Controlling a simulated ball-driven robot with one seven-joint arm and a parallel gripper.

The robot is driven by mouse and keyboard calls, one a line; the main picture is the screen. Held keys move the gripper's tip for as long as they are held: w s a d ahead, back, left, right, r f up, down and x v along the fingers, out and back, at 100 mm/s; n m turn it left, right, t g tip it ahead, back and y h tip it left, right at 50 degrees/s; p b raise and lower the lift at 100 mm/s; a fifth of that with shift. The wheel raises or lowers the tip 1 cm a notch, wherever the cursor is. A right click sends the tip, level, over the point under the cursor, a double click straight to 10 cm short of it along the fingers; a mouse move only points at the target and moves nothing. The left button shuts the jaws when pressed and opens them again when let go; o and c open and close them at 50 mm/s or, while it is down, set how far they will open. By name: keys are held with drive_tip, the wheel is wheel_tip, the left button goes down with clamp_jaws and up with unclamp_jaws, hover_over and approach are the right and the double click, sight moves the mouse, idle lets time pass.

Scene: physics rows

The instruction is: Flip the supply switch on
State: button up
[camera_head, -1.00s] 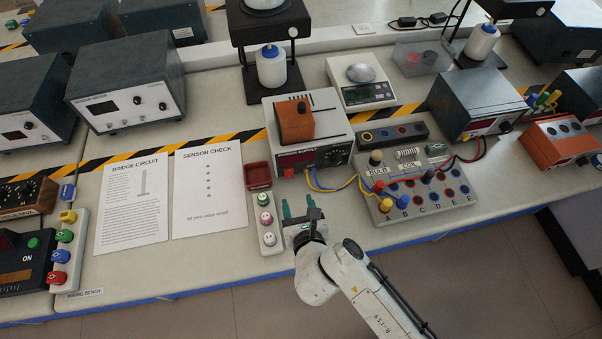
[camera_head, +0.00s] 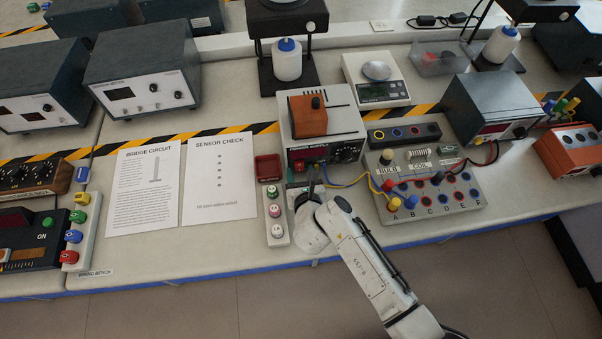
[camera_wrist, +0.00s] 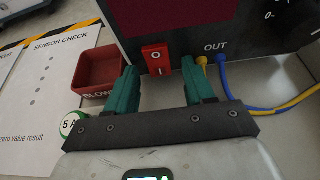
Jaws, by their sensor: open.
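The supply (camera_head: 322,140) is a white box with a dark front panel and an orange block (camera_head: 309,117) on top. Its red rocker switch (camera_wrist: 157,59), marked O above and I below, shows in the wrist view low on the front panel, left of the OUT sockets (camera_wrist: 209,60). My gripper (camera_head: 305,186) is in front of the supply's lower front. In the wrist view its two green fingers (camera_wrist: 161,88) are apart and empty, with the switch in view between and beyond them. Contact with the switch is not visible.
A small red tray (camera_head: 268,168) labelled BLOWN stands left of the supply, with a strip of round fuses (camera_head: 275,212) in front. Blue and yellow leads (camera_wrist: 258,105) run right from OUT to the terminal board (camera_head: 420,185). Paper sheets (camera_head: 220,180) lie left.

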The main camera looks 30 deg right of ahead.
drive_tip(key=shift+c, duration=0.5)
clamp_jaws()
drive_tip(key=shift+f+b, duration=0.25)
drive_tip(key=shift+b, duration=0.4)
drive_tip(key=shift+f+t+b, duration=0.2)
drive_tip(key=shift+t+b, duration=0.2)
drive_tip(key=shift+b, duration=0.8)
drive_tip(key=shift+f+t+b, duration=0.1)
drive_tip(key=shift+t+b, duration=0.2)
drive_tip(key=shift+b, duration=0.8)
drive_tip(key=t+b, duration=0.1)
drive_tip(key=b, duration=0.2)
drive_tip(key=shift+f+h, duration=0.1)
drive_tip(key=shift+h, duration=0.3)
drive_tip(key=shift+r+b, duration=0.2)
drive_tip(key=shift+b, duration=0.5)
drive_tip(key=shift+r, duration=0.1)
drive_tip(key=shift+o, duration=0.5)
unclamp_jaws()
